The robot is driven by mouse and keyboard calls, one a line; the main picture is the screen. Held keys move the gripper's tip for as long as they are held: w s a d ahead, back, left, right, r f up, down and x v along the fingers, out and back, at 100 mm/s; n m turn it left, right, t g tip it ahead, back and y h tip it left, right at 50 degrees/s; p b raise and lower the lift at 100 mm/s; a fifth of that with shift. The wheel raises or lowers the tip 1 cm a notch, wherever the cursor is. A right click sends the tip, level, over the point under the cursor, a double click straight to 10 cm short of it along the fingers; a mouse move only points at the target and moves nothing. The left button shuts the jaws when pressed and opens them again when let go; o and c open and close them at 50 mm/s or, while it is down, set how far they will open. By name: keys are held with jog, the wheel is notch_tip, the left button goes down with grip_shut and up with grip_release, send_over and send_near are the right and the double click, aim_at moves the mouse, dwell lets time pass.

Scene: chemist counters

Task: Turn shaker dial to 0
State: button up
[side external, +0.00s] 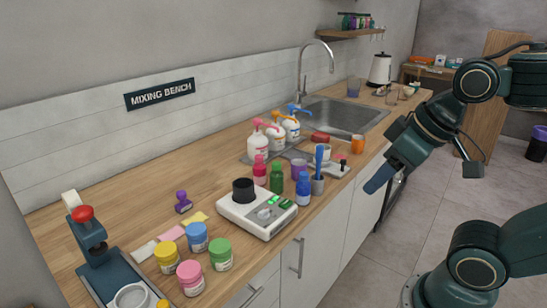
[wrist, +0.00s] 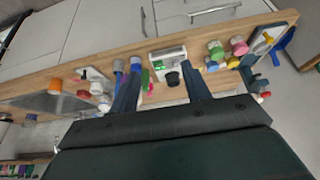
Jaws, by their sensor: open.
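The white shaker (side external: 245,216) stands near the front edge of the wooden counter, with a black round holder (side external: 243,190) on top. A small pale dial (side external: 264,213) sits on its front panel beside green lit parts; its setting is too small to read. The shaker also shows in the wrist view (wrist: 156,56), between the fingers in the picture but well beyond them. My gripper (side external: 377,183) is open and empty, in the air in front of the counter to the right of the shaker. The wrist view shows its two fingers (wrist: 163,74) spread apart.
Colored jars (side external: 191,276) stand left of the shaker. A green bottle (side external: 276,177), a blue bottle (side external: 303,189) and a cup with a blue-handled tool (side external: 318,183) stand close behind and right of it. A red-knobbed press (side external: 88,240) is at far left. The space before the cabinets is free.

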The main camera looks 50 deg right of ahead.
jog(key=m+g, duration=0.6)
jog(key=m, duration=1.2)
send_over(264, 210)
notch_tip(264, 210, down, 3)
notch_tip(264, 210, down, 14)
jog(key=shift+r, duration=0.1)
jog(key=c, duration=1)
